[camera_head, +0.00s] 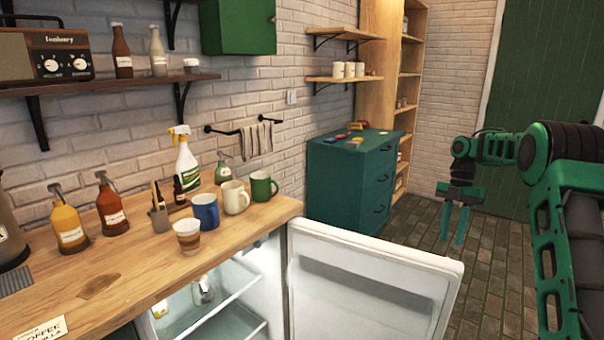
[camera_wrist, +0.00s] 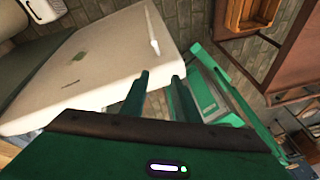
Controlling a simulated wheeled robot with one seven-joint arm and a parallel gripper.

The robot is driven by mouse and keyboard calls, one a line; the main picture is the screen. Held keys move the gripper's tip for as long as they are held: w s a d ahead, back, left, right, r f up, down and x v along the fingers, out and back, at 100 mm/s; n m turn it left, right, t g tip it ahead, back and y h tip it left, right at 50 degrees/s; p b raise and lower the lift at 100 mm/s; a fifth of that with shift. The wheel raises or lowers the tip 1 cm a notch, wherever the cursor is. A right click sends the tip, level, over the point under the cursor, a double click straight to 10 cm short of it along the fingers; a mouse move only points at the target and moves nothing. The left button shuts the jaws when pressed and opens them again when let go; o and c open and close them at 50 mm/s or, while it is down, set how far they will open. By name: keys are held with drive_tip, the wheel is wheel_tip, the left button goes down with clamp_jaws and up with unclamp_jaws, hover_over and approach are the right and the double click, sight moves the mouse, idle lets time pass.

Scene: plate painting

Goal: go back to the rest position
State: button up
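My gripper (camera_head: 454,224) hangs in the air at the right of the head view, fingers pointing down. Its two green fingers are parted and I see nothing held between them. It is apart from the counter and to the right of the open fridge door (camera_head: 375,285). In the wrist view the fingers (camera_wrist: 163,97) are also parted, with the pale outer face of the fridge door (camera_wrist: 90,62) beyond them.
The fridge door stands open into the room. A wooden counter (camera_head: 130,262) at left holds several mugs and bottles, including a blue mug (camera_head: 205,211). A teal drawer cabinet (camera_head: 340,185) stands behind. Brick floor (camera_head: 497,262) is clear below my gripper.

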drive_tip(key=s+a+r+m+t, duration=0.15)
drive_tip(key=s+r+m, duration=0.35)
drive_tip(key=s+m, duration=0.5)
drive_tip(key=s+a+r+m+t, duration=0.1)
drive_tip(key=s+a+r+m, duration=0.1)
drive_tip(key=s+r+m, duration=0.75)
drive_tip(key=s+f+m, duration=0.3)
drive_tip(key=s, duration=0.6)
drive_tip(key=s+a+f+m+h, duration=0.1)
drive_tip(key=s+f+m, duration=0.2)
drive_tip(key=s, duration=0.5)
drive_tip(key=s+f+m, duration=0.4)
drive_tip(key=s+m, duration=0.1)
drive_tip(key=s, duration=0.4)
drive_tip(key=shift+s+a+t+h, duration=0.2)
drive_tip(key=shift+s+t+h, duration=0.1)
drive_tip(key=shift+t, duration=0.15)
drive_tip(key=shift+m, duration=0.25)
